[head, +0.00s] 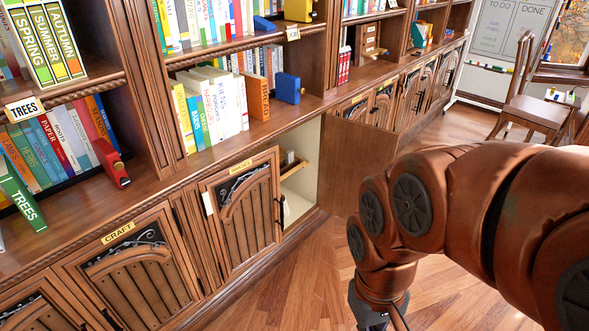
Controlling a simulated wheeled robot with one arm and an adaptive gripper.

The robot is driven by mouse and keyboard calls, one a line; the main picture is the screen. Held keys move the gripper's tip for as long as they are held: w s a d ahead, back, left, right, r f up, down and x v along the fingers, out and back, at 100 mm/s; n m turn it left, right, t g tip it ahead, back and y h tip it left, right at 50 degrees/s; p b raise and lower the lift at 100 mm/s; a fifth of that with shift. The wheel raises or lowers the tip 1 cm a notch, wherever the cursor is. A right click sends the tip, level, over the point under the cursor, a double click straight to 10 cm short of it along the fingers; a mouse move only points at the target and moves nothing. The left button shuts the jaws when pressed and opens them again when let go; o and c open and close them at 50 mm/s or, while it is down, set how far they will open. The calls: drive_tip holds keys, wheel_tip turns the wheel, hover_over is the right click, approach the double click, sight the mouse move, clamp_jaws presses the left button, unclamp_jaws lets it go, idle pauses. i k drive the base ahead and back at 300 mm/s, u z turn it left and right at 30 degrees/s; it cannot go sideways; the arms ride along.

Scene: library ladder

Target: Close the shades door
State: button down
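A low wooden cabinet door with a small yellow label (240,210) stands left of an open compartment; its label is too small to read surely, so I cannot confirm it as the shades door. It has a dark handle at its right edge and looks shut or nearly so. Right of the opening, a plain brown door panel (358,147) stands swung out into the room, its inner face towards me. The pale compartment (300,185) shows between them. My gripper (370,314) is at the bottom edge, below the open panel in the picture; its fingers are cut off.
Bookshelves (225,50) with books and bookends rise above the cabinets. The craft door (130,265) is at lower left. A wooden chair (540,110) and a whiteboard (500,40) stand at the upper right. Wooden floor (300,280) is clear before the opening.

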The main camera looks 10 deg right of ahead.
sight(242, 204)
drive_tip(key=i, duration=0.9)
drive_tip(key=u, duration=1.2)
